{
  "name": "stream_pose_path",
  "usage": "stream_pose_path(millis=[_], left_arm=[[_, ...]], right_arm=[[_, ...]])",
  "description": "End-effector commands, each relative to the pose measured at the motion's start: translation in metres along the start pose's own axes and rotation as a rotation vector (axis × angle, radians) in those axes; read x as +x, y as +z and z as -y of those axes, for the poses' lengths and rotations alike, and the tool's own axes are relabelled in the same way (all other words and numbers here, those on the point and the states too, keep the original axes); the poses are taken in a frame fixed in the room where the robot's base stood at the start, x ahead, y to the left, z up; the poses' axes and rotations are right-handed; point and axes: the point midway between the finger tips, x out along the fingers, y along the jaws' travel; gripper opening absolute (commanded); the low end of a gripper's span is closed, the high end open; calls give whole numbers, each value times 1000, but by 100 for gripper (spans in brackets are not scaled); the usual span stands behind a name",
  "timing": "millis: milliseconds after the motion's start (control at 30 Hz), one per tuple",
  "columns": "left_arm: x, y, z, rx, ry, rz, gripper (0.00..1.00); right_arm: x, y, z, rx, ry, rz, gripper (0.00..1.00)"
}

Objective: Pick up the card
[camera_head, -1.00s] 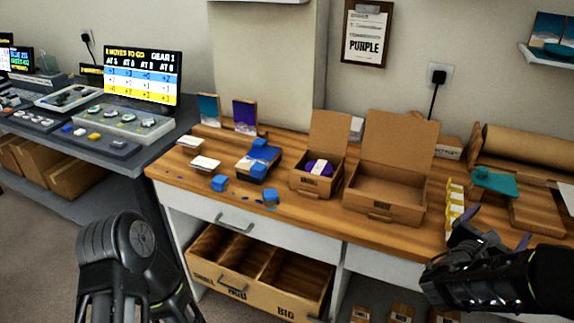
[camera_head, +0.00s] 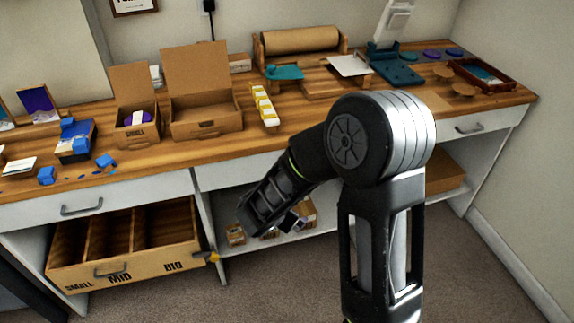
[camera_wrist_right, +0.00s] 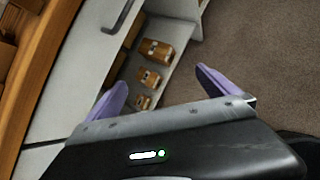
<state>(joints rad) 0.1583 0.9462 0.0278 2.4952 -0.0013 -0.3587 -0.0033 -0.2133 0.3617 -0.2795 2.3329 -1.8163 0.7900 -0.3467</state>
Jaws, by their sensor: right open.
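A white flat card or sheet (camera_head: 348,66) lies at the back of the wooden bench, right of the paper roll. White cards (camera_head: 20,165) also lie at the bench's left end; I cannot tell which one is the task's card. My right arm hangs in front of the bench, well away from both. My right gripper (camera_wrist_right: 160,80) is open and empty, its two purple fingers spread over the lower shelf and floor in the right wrist view. No card shows in that view. My left gripper is not in view.
An open small box (camera_head: 137,128) and a larger open box (camera_head: 207,125) stand on the bench, with a yellow-and-white strip (camera_head: 264,106) beside them. A teal press (camera_head: 396,70) is at the back right. An open divided drawer (camera_head: 125,258) juts out below.

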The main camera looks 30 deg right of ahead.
Motion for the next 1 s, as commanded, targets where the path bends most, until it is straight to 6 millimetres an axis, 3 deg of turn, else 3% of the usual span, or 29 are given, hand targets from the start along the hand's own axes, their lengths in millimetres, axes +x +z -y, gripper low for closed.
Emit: stream_pose_path(millis=[167,267,400,500,700,833,1000], left_arm=[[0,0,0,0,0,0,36],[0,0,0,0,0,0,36],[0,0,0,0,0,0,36],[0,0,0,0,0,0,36],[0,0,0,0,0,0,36],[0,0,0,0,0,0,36],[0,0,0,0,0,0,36]], right_arm=[[-7,-97,40,250,-167,-298,99],[-26,-166,60,473,-307,-491,99],[-67,-263,74,936,-578,-728,99],[-82,-308,78,1283,-760,-780,99],[-80,-352,109,1777,-1018,-648,99],[-80,-367,135,1885,-1115,-555,99],[-81,-370,141,1899,-1136,-536,99]])
